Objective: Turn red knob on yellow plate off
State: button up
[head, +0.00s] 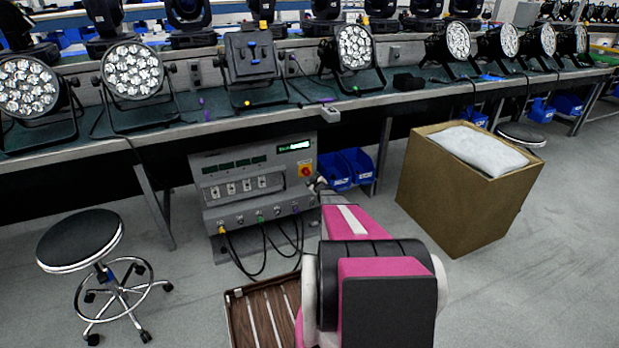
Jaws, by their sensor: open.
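The red knob (305,171) sits on a small yellow plate (304,164) at the right side of the front panel of a grey control box (250,185). The knob is small in the head view, and its turned position cannot be made out. My gripper (316,184) is at the far end of my pink and white arm, just below and to the right of the yellow plate. It is open. The fingers are small and partly merged with the arm, so whether they touch the knob or plate cannot be told.
The box stands under a long bench (200,128) carrying several par cans (132,70). Blue bins (356,165) sit right of the box, and a cardboard box (460,195) stands farther right. A stool (80,240) is at left. Cables hang from the panel.

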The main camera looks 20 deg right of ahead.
jog(key=s, duration=0.3)
jog(key=shift+s+r, duration=0.15)
jog(key=shift+r, duration=0.05)
